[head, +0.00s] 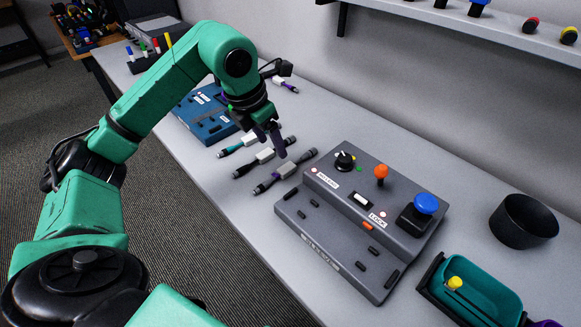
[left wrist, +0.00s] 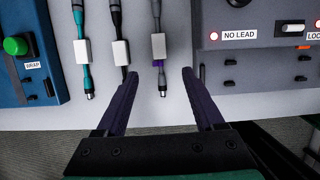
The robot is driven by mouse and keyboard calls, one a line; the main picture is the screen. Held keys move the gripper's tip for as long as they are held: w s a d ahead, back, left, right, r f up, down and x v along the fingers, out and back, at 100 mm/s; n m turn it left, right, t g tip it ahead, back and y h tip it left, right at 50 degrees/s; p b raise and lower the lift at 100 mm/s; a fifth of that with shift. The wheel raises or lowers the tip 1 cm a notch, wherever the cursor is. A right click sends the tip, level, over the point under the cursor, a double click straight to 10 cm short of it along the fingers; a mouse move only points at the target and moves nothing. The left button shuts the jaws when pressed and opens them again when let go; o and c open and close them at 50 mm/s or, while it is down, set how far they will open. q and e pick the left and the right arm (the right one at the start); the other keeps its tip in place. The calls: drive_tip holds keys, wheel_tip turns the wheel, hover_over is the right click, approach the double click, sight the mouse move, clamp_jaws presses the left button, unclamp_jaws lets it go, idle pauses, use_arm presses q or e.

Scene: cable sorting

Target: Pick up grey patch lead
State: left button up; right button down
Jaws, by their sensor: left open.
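The grey patch lead (head: 286,172) lies on the table as the nearest of a row of leads, close to the grey test box. In the left wrist view the grey lead (left wrist: 158,46) has a pale sleeve, a purple patch and a metal plug end. My left gripper (head: 275,147) is open and empty above the leads. In the left wrist view the jaws (left wrist: 158,76) stand on either side of the grey lead's plug end, apart from it. My right gripper is not in view.
A black lead (head: 265,157) and a teal lead (head: 236,146) lie beside the grey one; the black lead is near the left fingertip. The grey test box (head: 330,245) stands right, the blue box (head: 205,115) behind. A teal bin (head: 480,285) and black cup (head: 523,222) are farther right.

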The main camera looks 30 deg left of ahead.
sight(287, 167)
use_arm(q)
drive_tip(key=x, duration=0.3)
drive_tip(key=p+x, duration=0.1)
drive_tip(key=x, duration=0.3)
drive_tip(key=w+p+x, duration=0.1)
drive_tip(key=x, duration=0.3)
drive_tip(key=shift+d+r, duration=0.1)
drive_tip(key=shift+d, duration=0.05)
drive_tip(key=shift+w+f, duration=0.15)
drive_tip(key=shift+f, duration=0.15)
clamp_jaws()
